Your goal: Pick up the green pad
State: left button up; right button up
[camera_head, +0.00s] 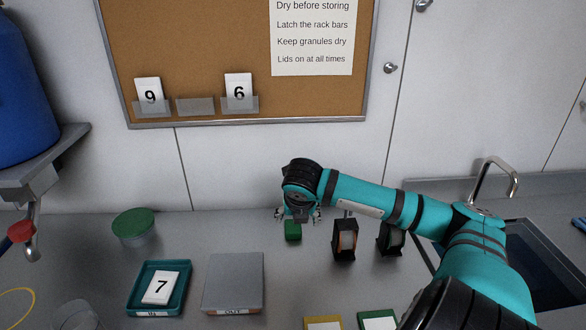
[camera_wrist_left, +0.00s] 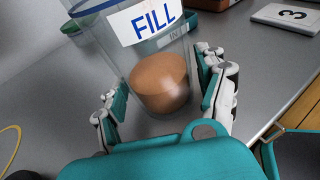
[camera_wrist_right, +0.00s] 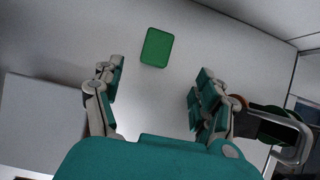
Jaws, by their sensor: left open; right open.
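The green pad (camera_head: 293,231) lies on the grey counter, just below my right gripper (camera_head: 298,214) in the head view. In the right wrist view the green pad (camera_wrist_right: 157,47) is a flat rounded rectangle on the counter, ahead of the fingertips and a little left of midway between them. My right gripper (camera_wrist_right: 155,85) is open and empty, apart from the pad. My left gripper (camera_wrist_left: 165,88) is open, with its fingers on either side of a clear container (camera_wrist_left: 118,48) labelled FILL with brown contents. I cannot tell if the fingers touch it. The left arm is not in the head view.
Two dark stands (camera_head: 345,239) (camera_head: 391,238) are just right of the pad. A teal tray with a 7 card (camera_head: 179,301), a grey OUT tray (camera_head: 233,281) and a green-lidded tub (camera_head: 133,227) are to the left. A sink (camera_head: 540,262) lies right.

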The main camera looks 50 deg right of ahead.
aim_at(293, 225)
jog(key=x, duration=0.4)
jog(key=shift+w+d+f, duration=0.1)
jog(key=shift+w+f, duration=0.05)
jog(key=x, duration=0.5)
jog(key=shift+w, duration=0.4)
jog(key=shift+c, duration=1.1)
jog(key=c, duration=0.9)
jog(key=shift+r, duration=5.1)
